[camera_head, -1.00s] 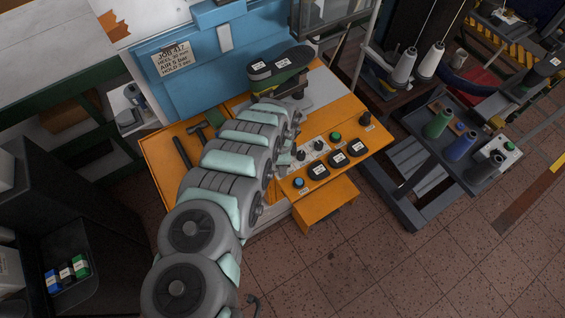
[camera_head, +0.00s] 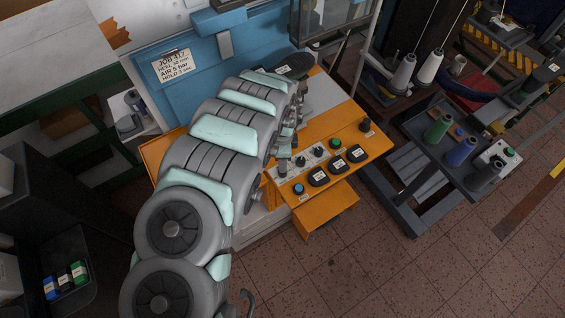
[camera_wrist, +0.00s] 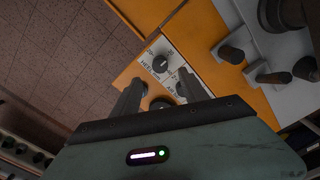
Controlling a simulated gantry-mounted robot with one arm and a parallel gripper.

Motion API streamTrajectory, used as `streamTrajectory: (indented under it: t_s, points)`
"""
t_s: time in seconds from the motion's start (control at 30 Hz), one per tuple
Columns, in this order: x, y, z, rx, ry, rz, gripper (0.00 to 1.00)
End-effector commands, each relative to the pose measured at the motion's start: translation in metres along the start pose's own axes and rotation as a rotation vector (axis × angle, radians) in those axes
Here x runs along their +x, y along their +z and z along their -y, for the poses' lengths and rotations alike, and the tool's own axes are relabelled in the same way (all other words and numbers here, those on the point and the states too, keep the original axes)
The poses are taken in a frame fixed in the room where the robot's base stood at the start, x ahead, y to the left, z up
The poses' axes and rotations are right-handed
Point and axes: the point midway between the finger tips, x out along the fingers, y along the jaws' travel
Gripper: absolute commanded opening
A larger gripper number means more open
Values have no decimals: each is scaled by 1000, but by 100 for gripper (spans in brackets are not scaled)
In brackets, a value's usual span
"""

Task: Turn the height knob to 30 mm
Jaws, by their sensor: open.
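The heel height knob (camera_wrist: 160,64) is a small dark round knob on a white plate printed with "HEEL" and "mm". The numbers 20 and 30 stand near its far edge. Its exact setting is too small to read. My gripper (camera_wrist: 160,77) is open, with its two dark fingers apart on either side below the knob and nothing held between them. Another dark knob (camera_wrist: 161,103) shows partly between the fingers. In the head view, the white knob plate (camera_head: 311,158) is on the orange machine table, and my arm hides part of that area.
Black buttons (camera_head: 338,166), a blue button (camera_head: 299,188) and a green button (camera_head: 334,143) sit near the plate. A dark upright knob (camera_head: 366,125) stands at the table's right corner. A job card (camera_head: 171,66) is on the blue machine. Thread spools (camera_head: 461,151) stand on a cart at right.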

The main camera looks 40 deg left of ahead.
Motion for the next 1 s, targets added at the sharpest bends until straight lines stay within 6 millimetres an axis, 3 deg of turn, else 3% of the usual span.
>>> streamTrajectory:
  t_s: [0.3,0.87,1.0]
  points:
    - [-23,0,0,1,-1,0,52]
    - [-24,0,0,1,0,-1,52]
    - [-20,-13,6,-1,-23,-18,52]
